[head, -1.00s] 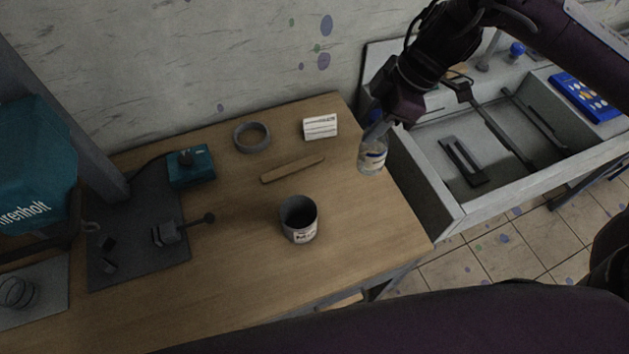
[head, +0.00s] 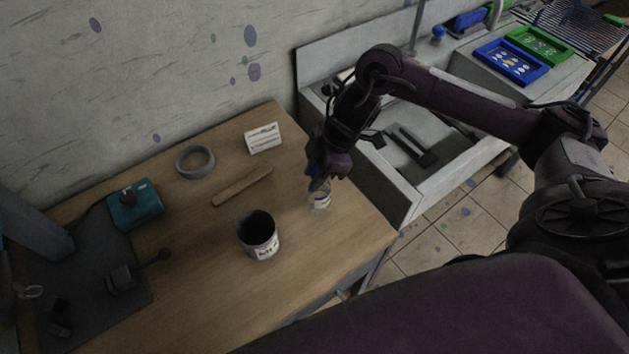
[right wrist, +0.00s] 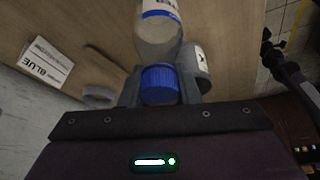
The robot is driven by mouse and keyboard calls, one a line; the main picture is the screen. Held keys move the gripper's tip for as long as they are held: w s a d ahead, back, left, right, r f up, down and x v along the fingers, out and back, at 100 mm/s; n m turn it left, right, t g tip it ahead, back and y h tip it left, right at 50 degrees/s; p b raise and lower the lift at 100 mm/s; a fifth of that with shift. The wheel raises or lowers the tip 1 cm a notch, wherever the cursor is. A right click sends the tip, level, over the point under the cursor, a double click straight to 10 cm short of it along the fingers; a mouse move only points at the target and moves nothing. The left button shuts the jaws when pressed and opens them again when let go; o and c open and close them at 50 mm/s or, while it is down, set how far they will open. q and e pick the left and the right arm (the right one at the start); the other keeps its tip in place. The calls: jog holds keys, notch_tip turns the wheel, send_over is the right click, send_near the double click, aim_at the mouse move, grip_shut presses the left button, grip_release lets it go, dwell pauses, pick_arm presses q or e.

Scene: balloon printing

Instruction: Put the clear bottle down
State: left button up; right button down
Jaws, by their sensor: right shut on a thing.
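The clear bottle (head: 320,203) has a blue cap and a pale label with a blue band. It is upright at the right end of the wooden table (head: 300,250), and its base looks to be at or very near the tabletop. My right gripper (head: 319,181) is shut on the bottle near its top. In the right wrist view, the bottle (right wrist: 158,38) lies between the fingers (right wrist: 160,92), with its blue cap close to the palm. My left gripper is not in view.
A dark-mouthed grey tin (head: 259,238) stands left of the bottle. A wooden stick (head: 242,186), a white label card (head: 263,139), a grey ring (head: 195,162) and a teal box (head: 135,204) are further left. A grey sink-like basin (head: 400,190) adjoins the table's right end.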

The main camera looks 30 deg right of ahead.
aim_at(308, 193)
notch_tip(308, 193, down, 4)
jog(key=shift+r, duration=0.15)
jog(key=c, duration=1.1)
grip_release()
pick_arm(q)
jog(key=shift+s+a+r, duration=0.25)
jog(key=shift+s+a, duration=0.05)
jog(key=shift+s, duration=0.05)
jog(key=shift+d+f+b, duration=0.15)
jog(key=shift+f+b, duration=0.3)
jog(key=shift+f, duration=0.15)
pick_arm(e)
jog(key=v, duration=1.2)
